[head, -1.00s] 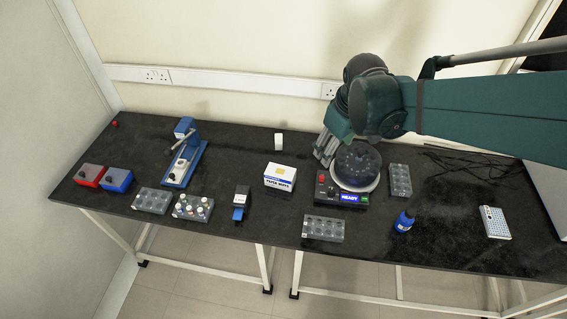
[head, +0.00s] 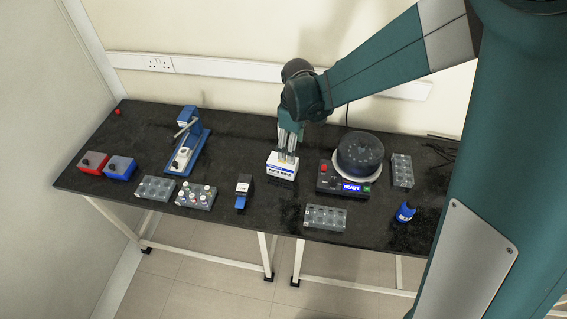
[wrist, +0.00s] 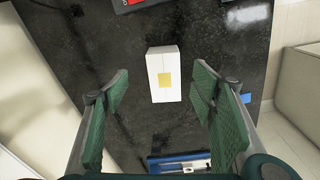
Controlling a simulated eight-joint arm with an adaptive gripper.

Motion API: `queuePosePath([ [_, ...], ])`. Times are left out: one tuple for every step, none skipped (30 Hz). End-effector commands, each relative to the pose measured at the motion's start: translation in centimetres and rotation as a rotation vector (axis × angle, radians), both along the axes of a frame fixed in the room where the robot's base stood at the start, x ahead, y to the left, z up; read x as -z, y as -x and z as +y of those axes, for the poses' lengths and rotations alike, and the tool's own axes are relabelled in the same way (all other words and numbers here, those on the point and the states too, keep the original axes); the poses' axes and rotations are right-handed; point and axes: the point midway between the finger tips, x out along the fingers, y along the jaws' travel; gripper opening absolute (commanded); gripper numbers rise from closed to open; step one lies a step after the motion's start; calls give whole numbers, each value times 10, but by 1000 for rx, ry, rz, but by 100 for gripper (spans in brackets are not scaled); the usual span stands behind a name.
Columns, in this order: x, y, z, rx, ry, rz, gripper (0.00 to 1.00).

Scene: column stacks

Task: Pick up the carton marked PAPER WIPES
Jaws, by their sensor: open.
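The PAPER WIPES carton (head: 281,170) is a white box with blue print on its front, standing on the black bench. In the wrist view the carton (wrist: 163,80) shows its white top with a yellow patch. My gripper (head: 288,152) is above the carton in the head view, and its fingers cover part of the carton's top. In the wrist view my gripper (wrist: 158,100) is open, with one green-padded finger on each side of the carton and clear gaps. Nothing is held.
Right of the carton stands a round dark machine (head: 358,155) with a READY display. A small blue-black device (head: 243,191) stands to the left. A clear rack (head: 325,217) is in front and a blue press (head: 185,150) further left. Bare bench surrounds the carton.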

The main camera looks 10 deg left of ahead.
Motion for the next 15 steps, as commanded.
queuePosePath([
  [8,-1,8,-22,5,8,57],
  [13,-2,12,-36,7,12,57],
  [19,-2,17,-51,11,18,57],
  [22,-2,20,-62,13,22,57],
  [26,-2,23,-72,15,26,57],
  [30,-2,26,-84,19,31,57],
  [33,-2,28,-92,20,34,57],
  [35,-2,30,-98,21,36,57],
  [38,-2,32,-106,23,39,57],
  [40,-2,34,-111,23,41,57],
  [41,-2,35,-115,24,42,57],
  [42,-2,36,-119,26,44,57],
  [43,-2,36,-121,26,45,57],
  [43,-2,36,-122,27,45,57],
  [43,-2,37,-123,27,45,57],
])
